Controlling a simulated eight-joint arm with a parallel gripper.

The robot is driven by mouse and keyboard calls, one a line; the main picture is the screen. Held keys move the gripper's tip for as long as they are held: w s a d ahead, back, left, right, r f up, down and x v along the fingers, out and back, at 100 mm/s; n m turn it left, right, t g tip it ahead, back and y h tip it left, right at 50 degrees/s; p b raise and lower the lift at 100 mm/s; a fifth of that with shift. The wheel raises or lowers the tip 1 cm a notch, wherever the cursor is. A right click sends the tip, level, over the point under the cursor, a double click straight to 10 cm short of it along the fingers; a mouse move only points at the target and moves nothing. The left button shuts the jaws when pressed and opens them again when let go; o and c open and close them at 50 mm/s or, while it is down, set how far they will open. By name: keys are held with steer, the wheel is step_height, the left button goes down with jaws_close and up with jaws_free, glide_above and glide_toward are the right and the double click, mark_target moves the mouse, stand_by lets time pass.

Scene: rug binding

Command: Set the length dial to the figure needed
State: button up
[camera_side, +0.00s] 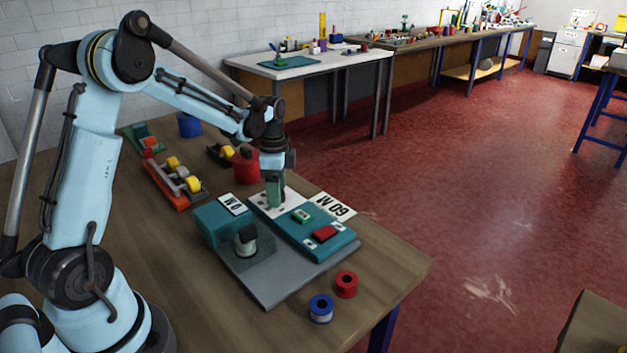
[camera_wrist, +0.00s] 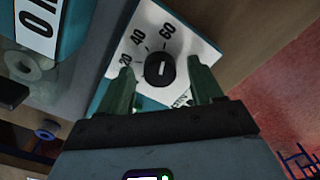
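The length dial (camera_wrist: 160,70) is a round black knob on a white plate marked 20, 40 and 60. A short white mark on the knob points roughly up in the wrist view, near the 60 side; its exact reading is unclear. My gripper (camera_wrist: 160,64) is open, its green fingers on either side of the knob with gaps showing. In the side view my gripper (camera_side: 275,200) is down over the white dial plate (camera_side: 260,201) and hides the knob. A white card reading "60 M" (camera_side: 336,206) lies behind the teal machine (camera_side: 335,249).
Red (camera_side: 346,284) and blue (camera_side: 321,308) spools stand near the table's front edge. A tape rack (camera_side: 176,181) and red container (camera_side: 246,167) stand at left.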

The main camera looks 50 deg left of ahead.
step_height(320, 180, up, 12)
stand_by(0.8)
steer(key=s+d+f+n+t, duration=0.1)
steer(key=s+d+n+t, duration=0.6)
steer(key=s+d, duration=0.5)
steer(key=d+n, duration=0.2)
steer(key=d, duration=0.1)
steer(key=shift+f, duration=0.35)
